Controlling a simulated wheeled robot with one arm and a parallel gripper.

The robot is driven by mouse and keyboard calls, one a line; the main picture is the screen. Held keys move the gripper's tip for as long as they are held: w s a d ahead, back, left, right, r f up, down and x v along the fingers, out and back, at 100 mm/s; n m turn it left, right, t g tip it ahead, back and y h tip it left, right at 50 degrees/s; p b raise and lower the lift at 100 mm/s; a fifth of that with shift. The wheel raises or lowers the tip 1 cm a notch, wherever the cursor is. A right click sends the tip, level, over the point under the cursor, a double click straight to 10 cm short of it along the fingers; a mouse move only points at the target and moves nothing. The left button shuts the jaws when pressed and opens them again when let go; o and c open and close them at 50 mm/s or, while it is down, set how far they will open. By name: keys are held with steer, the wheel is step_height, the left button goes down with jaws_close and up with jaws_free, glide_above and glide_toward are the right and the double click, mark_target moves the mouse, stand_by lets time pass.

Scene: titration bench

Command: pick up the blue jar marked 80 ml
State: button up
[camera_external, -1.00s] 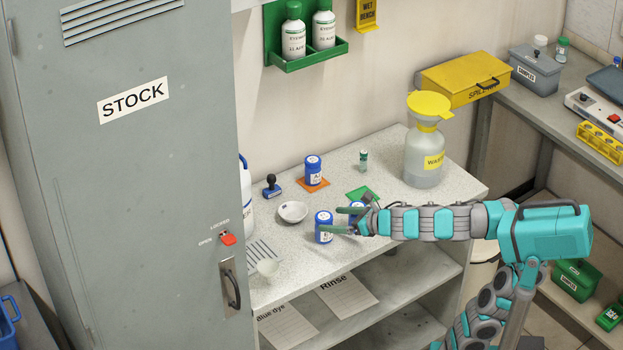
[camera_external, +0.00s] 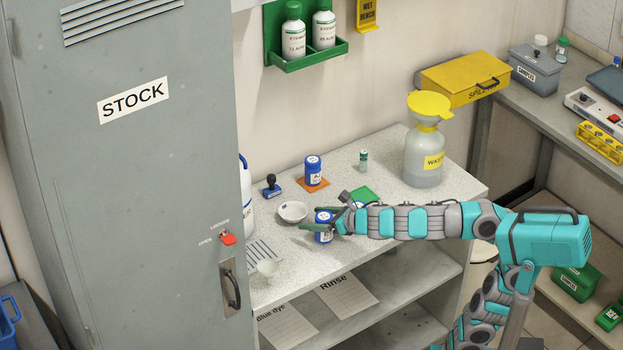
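A blue jar (camera_external: 324,237) stands upright at the front of the bench, its label too small to read for certain. My gripper (camera_external: 318,218) is at this jar, one finger across its front and the other by its far side. I cannot tell whether the fingers press on it or are still apart from it. A second blue jar (camera_external: 313,170) stands on an orange mat farther back. A third blue jar (camera_external: 360,205) is mostly hidden behind my arm, near a green mat (camera_external: 364,192). I cannot make out which jar reads 80 ml.
A white dish (camera_external: 293,211) sits just behind and left of the front jar. A dark blue stamp (camera_external: 271,187), a small green-labelled vial (camera_external: 363,161) and a yellow-topped waste bottle (camera_external: 425,160) stand on the bench. A small white cup (camera_external: 268,268) is at front left.

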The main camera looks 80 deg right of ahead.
jaws_close()
stand_by(0.5)
